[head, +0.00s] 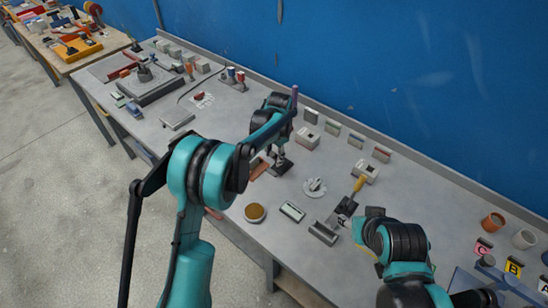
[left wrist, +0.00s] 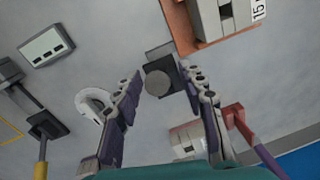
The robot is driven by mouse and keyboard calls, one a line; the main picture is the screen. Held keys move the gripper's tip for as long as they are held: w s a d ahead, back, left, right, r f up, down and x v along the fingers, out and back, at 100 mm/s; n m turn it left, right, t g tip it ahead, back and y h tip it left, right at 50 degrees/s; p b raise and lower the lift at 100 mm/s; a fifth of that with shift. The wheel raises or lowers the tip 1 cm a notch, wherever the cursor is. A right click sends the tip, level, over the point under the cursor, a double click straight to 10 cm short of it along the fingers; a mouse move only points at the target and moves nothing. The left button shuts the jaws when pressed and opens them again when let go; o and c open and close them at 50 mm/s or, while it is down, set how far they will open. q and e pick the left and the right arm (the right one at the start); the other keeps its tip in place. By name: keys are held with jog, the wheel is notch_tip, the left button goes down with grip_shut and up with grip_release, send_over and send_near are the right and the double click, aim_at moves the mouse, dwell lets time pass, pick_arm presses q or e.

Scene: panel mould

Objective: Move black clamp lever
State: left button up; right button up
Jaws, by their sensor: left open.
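My left gripper (head: 277,160) points down over the middle of the bench. In the left wrist view its two fingers (left wrist: 161,76) are apart. A dark block with a round grey top (left wrist: 158,84) shows between them, and I see no grip on it. It may be the black clamp lever, seen from above. In the head view a dark upright piece (head: 281,166) stands under the gripper, partly hidden by it. My right arm shows at the lower right, but I cannot make out its gripper.
A brown plate with a grey block (left wrist: 222,18) is close by the fingers. A red bracket with a purple handle (left wrist: 262,155) stands near one finger. A white ring-shaped part (head: 315,187), a grey case (head: 292,211) and a yellow-handled tool (head: 358,184) lie right of the gripper.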

pick_arm(q)
jog(key=shift+f, duration=0.3)
grip_shut()
